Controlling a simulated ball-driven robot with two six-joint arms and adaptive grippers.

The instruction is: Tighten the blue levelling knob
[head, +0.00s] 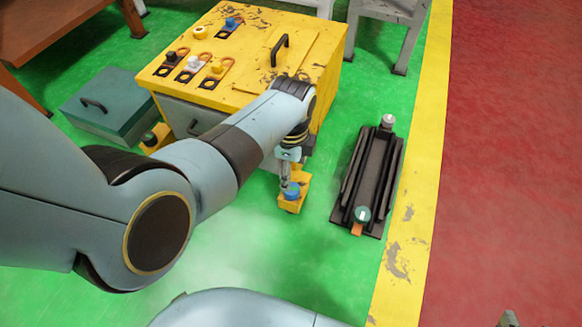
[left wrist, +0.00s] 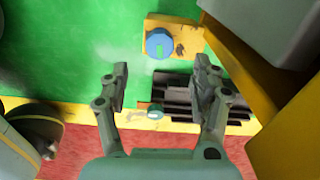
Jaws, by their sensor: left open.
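The blue levelling knob (head: 292,189) sits on a small yellow bracket (head: 291,205) low at the front right corner of the yellow-topped machine. In the left wrist view the round blue knob (left wrist: 159,43) shows from above on its bracket (left wrist: 187,40). My left gripper (head: 287,176) points down close to the knob in the head view. In the left wrist view my left gripper (left wrist: 161,75) is open and empty, and the knob lies past the fingertips, not between them. A small grey tip at the bottom right edge of the head view may be my right gripper.
The yellow machine top (head: 310,62) carries a black handle (head: 279,46) and several coloured knobs. A black rail fixture (head: 371,180) lies on the floor to the right. A teal box (head: 104,108) stands at the left. Green floor before the bracket is clear.

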